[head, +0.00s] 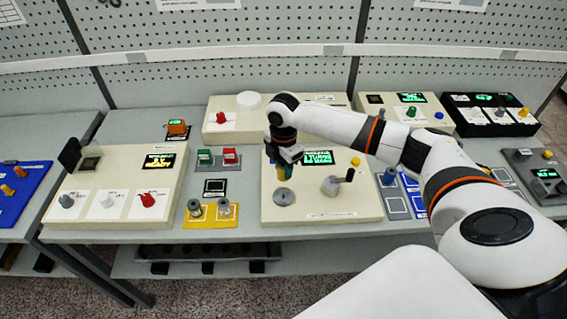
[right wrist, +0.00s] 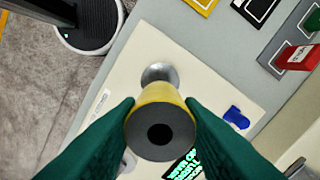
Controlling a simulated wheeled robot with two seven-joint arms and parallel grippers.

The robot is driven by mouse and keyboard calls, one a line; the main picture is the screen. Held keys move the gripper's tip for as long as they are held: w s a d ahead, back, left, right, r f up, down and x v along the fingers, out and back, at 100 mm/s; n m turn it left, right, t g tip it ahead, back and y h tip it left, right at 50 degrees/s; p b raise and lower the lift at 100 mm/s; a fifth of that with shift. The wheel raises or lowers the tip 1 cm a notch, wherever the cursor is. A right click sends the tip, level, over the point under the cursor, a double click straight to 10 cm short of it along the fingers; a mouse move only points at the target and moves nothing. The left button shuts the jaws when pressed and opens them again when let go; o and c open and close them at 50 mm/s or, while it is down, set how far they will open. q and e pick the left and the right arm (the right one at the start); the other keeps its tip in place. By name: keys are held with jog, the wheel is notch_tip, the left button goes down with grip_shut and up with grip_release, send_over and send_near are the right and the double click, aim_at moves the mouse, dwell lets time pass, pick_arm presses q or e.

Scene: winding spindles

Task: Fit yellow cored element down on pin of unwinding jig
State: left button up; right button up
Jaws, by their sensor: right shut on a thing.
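My right gripper (head: 284,174) is over the cream machine box in the head view. In the right wrist view its green fingers (right wrist: 162,118) are shut on the yellow cored element (right wrist: 165,93), one on each side. The element's dark grey end with a round black hole faces the camera. The grey metal disc of the unwinding jig (head: 284,197) lies below the gripper on the box. The disc also shows in the right wrist view (right wrist: 160,73), past the element's far end and partly covered by it. The pin cannot be made out. My left gripper is not in view.
The jig's box (head: 320,212) also carries a crank (head: 332,186) with a dark handle, right of the disc, and a green-lettered display (head: 305,159). A yellow tray (head: 208,216) with two spools stands to the left. Another cream control box (head: 115,185) is farther left.

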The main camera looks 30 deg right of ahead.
jog(key=shift+a, duration=0.1)
jog(key=shift+r+p, duration=0.15)
jog(key=shift+p, duration=0.3)
jog(key=b, duration=0.3)
send_over(284, 194)
jog(key=shift+w+f, duration=0.1)
jog(key=shift+f, duration=2.9)
jog(key=shift+p, duration=1.15)
jog(key=shift+f+b, duration=0.9)
jog(key=shift+f, duration=0.9)
jog(key=o, duration=1.1)
